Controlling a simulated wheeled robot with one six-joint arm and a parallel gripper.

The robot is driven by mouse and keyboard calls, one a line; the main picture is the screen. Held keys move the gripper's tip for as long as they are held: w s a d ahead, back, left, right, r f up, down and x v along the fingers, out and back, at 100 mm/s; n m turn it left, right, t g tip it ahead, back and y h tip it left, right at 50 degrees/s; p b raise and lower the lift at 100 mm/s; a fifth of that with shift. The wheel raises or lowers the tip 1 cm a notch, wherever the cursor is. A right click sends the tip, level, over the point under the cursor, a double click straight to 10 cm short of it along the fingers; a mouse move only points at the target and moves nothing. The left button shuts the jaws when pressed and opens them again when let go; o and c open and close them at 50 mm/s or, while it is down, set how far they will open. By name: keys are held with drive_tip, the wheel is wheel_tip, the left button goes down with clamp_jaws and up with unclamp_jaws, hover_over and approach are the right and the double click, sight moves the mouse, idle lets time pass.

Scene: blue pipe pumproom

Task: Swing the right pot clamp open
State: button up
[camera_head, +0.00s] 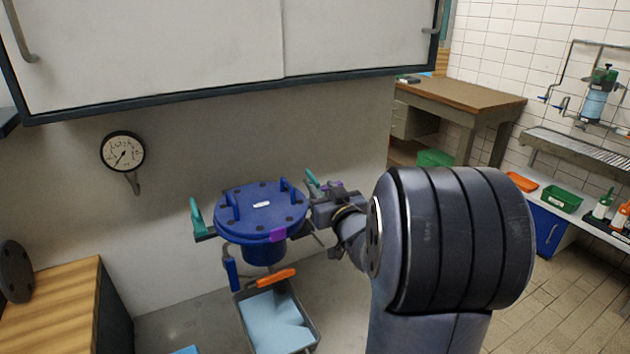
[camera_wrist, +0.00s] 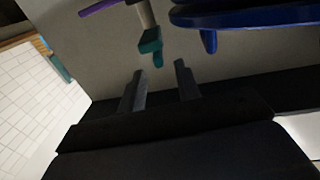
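The blue pot (camera_head: 262,213) has a round bolted lid with upright blue handles. The right pot clamp (camera_head: 313,180) shows as a teal handle at the lid's right edge, partly hidden by my gripper (camera_head: 320,205). In the wrist view, the teal clamp (camera_wrist: 150,46) lies just beyond my gripper's fingertips (camera_wrist: 160,68), roughly in line with the gap between them. The two fingers stand apart with nothing between them. Part of the blue lid (camera_wrist: 245,14) shows at the upper right there. The left clamp (camera_head: 197,217), also teal, stands upright at the lid's left edge.
A grey tray (camera_head: 312,330) with a light blue content and an orange-handled item (camera_head: 277,278) lies below the pot. A pressure gauge (camera_head: 123,151) is on the wall behind. A white cabinet (camera_head: 200,45) overhangs above. A wooden bench (camera_head: 50,305) stands at left.

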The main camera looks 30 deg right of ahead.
sight(319, 184)
drive_tip(key=w, duration=0.5)
drive_tip(key=shift+d, duration=0.25)
drive_tip(key=shift+c, duration=0.4)
clamp_jaws()
